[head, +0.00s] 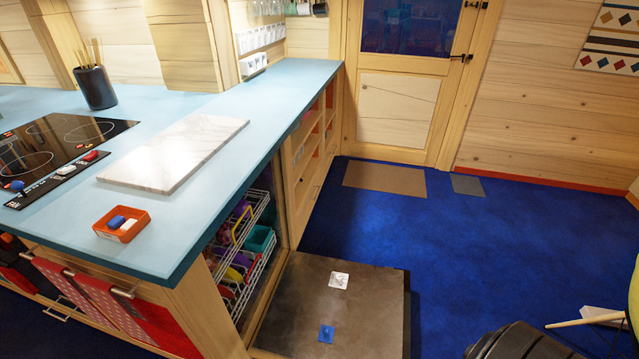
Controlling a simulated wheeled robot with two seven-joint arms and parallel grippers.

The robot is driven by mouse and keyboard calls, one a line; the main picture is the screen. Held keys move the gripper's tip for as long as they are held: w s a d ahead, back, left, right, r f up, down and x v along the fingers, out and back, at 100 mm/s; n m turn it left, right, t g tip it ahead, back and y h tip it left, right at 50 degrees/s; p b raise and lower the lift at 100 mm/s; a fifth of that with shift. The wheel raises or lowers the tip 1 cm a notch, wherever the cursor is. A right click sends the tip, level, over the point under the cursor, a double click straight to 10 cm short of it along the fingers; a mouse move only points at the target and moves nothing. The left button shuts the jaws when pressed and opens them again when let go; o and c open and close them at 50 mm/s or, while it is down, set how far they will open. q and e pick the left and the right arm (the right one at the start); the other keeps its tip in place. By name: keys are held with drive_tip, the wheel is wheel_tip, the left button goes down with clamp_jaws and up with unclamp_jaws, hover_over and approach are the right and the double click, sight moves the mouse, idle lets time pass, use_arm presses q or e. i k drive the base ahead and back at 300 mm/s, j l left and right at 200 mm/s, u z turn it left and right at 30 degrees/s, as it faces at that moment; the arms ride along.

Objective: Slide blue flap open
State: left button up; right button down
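A small blue square piece (326,333) lies on a dark brown panel (300,290) low beside the counter's end. It is the clearest match for the blue flap, but I cannot tell whether it is open or shut. A white square piece (339,280) with a small grey spot sits farther back on the same panel. Neither of my grippers can be made out in the head view.
The light blue counter (262,97) carries a marble board (175,152), an orange tray (106,233), a hob (60,145) and a dark utensil pot (96,88). Wire baskets (240,235) stand under it. A dark ridged object (520,345) is cut off at lower right. Blue floor (440,230) is mostly clear.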

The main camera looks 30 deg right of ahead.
sight(326, 333)
drive_tip(key=z, duration=1.05)
